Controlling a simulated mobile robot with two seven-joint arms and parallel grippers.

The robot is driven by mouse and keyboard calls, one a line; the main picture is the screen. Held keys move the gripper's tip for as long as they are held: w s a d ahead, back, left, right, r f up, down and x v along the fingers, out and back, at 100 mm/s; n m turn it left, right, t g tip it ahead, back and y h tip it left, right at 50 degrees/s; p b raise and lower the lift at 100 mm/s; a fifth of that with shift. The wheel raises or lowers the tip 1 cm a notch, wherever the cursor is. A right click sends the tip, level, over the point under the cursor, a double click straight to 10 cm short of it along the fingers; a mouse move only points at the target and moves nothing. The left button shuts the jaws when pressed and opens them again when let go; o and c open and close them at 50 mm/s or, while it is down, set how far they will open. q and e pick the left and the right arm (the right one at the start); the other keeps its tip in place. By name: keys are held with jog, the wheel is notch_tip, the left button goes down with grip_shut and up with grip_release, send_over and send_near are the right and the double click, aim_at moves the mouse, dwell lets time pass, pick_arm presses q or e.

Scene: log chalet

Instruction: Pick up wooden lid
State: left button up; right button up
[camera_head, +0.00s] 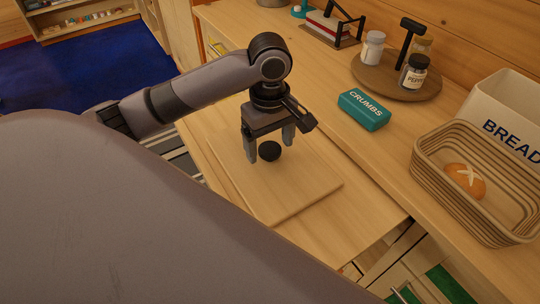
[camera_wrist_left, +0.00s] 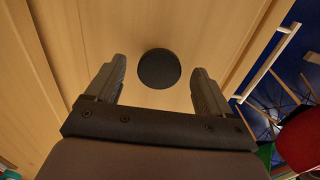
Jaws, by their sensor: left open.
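The wooden lid (camera_head: 300,193) is a flat, pale rectangular board with a round black knob (camera_head: 270,151) on top. It lies on the wooden surface beside the counter. My left gripper (camera_head: 269,150) is open above the lid, with its fingers pointing down near the knob. In the left wrist view the lid (camera_wrist_left: 165,25) fills much of the picture, and the knob (camera_wrist_left: 159,69) shows just beyond and between the open fingertips (camera_wrist_left: 158,78). Nothing is between the fingers' pads. My right gripper is not in view.
On the counter stand a teal crumbs box (camera_head: 363,110), a round tray (camera_head: 372,77) with jars, a woven basket (camera_head: 428,150) with a bread roll (camera_head: 465,181), and a bread bin (camera_head: 505,100). An open drawer (camera_head: 375,262) shows below the counter.

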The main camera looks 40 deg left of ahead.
pick_arm(q)
jog(key=shift+f, duration=0.35)
grip_shut()
jog(key=shift+r, duration=0.1)
jog(key=shift+w, duration=0.1)
